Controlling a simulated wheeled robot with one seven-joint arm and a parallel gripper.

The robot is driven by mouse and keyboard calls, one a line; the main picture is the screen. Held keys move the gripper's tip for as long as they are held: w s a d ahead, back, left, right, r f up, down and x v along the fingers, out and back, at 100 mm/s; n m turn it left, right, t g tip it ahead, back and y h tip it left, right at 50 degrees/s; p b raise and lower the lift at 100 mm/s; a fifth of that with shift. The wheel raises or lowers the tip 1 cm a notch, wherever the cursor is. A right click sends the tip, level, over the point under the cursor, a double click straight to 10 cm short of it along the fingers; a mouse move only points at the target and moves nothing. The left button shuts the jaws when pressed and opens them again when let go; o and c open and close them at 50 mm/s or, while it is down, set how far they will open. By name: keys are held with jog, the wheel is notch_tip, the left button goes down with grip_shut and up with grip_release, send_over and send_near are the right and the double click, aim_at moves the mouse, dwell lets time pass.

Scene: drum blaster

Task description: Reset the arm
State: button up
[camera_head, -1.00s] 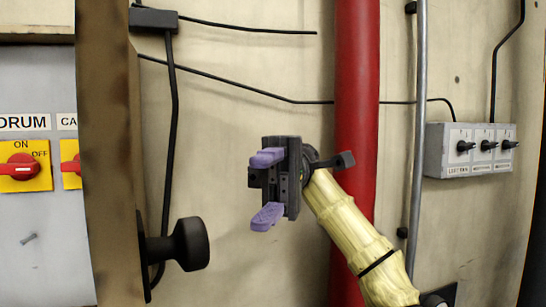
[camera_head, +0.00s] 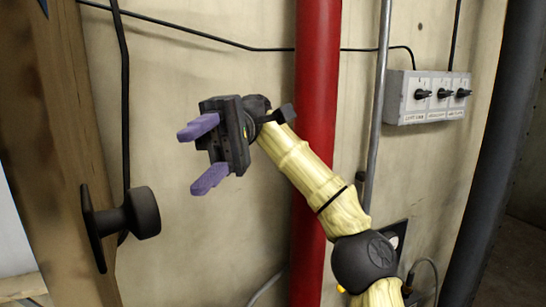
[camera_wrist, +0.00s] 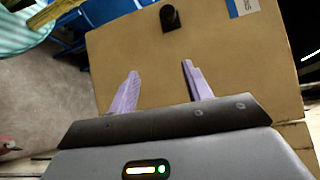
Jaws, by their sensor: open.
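My gripper (camera_head: 206,155) is in the middle left of the head view, with its two purple fingers spread apart and nothing between them. It points left and is held in the air in front of the wall. My pale yellow arm runs down and right from it. In the wrist view my gripper (camera_wrist: 158,90) also shows open and empty. Beyond its fingers is a broad brown panel (camera_wrist: 240,60) with a black knob (camera_wrist: 170,17) near its top edge.
A brown wooden door edge with a black knob (camera_head: 142,212) stands left of my gripper. A red vertical pipe (camera_head: 318,60) runs behind my arm. A grey switch box (camera_head: 405,112) is on the wall at right, and a dark pipe (camera_head: 500,130) stands further right.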

jog(key=s+a+f+m+t+y+b, duration=0.1)
jog(key=a+f+m+t+y, duration=0.1)
jog(key=a+f+m+t, duration=0.3)
jog(key=w+a+f+m+t+b, duration=0.1)
jog(key=w+f+m+t, duration=0.1)
jog(key=f, duration=0.7)
jog(key=w+a+f+m+t+b, duration=0.1)
jog(key=w+f+m+t, duration=0.15)
jog(key=f, duration=0.75)
jog(key=w+a+f+m+t+b, duration=0.1)
jog(key=a+f+m+t, duration=0.1)
jog(key=f, duration=0.7)
jog(key=w+d+f+m+t+h+b, duration=0.1)
jog(key=w+d+f+t, duration=0.15)
jog(key=d+f, duration=0.55)
jog(key=w+d+f+m+t+h+b, duration=0.1)
jog(key=d+f+t, duration=0.2)
jog(key=d+f, duration=0.55)
jog(key=s+d+f+t+h, duration=0.1)
jog(key=s+d+f, duration=0.1)
jog(key=d, duration=0.7)
jog(key=s+d+f+m+t+h+b, duration=0.1)
jog(key=s+d, duration=0.3)
jog(key=d, duration=0.6)
jog(key=shift+s+d+f+t+h, duration=0.15)
jog(key=shift+f+t+h, duration=0.15)
jog(key=shift+f, duration=0.25)
jog(key=shift+m, duration=0.25)
